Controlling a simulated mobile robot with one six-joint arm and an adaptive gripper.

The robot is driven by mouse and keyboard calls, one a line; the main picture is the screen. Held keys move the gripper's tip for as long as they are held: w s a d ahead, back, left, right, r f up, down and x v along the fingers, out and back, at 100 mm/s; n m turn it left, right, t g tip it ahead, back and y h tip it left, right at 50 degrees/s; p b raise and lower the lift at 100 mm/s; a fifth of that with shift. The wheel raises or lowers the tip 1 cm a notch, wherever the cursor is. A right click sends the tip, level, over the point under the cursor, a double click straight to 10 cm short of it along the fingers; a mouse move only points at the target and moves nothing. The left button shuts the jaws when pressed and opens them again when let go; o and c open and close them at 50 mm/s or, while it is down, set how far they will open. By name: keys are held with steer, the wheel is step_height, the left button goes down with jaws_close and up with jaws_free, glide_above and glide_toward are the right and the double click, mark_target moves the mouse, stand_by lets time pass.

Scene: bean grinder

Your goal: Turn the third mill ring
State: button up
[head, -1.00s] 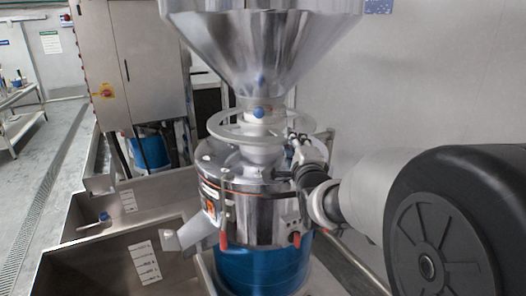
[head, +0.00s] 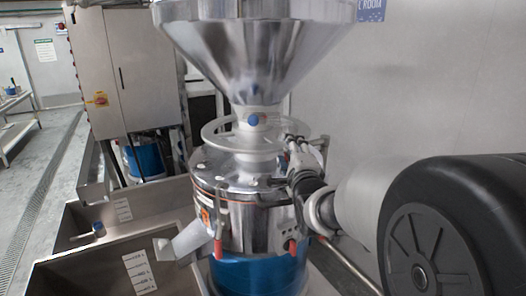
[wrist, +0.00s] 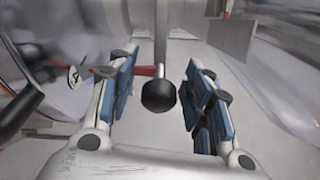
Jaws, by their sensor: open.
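The mill (head: 240,205) is a shiny metal drum on a blue base, under a large metal funnel (head: 255,45). A pale flat ring (head: 215,136) circles its neck. I cannot tell which part is the third mill ring. My gripper (wrist: 160,88) is open, its blue-padded fingers on either side of a black ball knob (wrist: 158,95) on a thin rod. The knob appears between the fingers, with gaps on both sides. In the head view, my gripper (head: 297,158) is at the right side of the drum, partly hidden by my arm.
Red-tipped handles (head: 291,246) hang on the drum's front; a red bar (wrist: 105,70) shows left of the knob. A spout (head: 183,241) points left over steel troughs (head: 95,268). A steel cabinet (head: 125,65) stands behind. A grey wall (head: 400,90) is at the right.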

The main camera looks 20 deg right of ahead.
steer(key=shift+s, duration=0.1)
steer(key=v, duration=1.2)
steer(key=s+a+f+n+g+y, duration=0.1)
steer(key=s+a+f+n+g, duration=0.2)
steer(key=s+n, duration=0.4)
steer(key=s+a+f+n+g+y, duration=0.1)
steer(key=s+a+f+n+g, duration=0.3)
steer(key=s+n, duration=0.4)
steer(key=s+a+f+n+g+y, duration=0.1)
steer(key=s+a+f+n+g, duration=0.3)
steer(key=s, duration=0.5)
step_height(320, 180, down, 3)
steer(key=n+g, duration=0.2)
steer(key=n, duration=0.1)
steer(key=shift+n+y, duration=0.3)
steer(key=shift+y, duration=0.1)
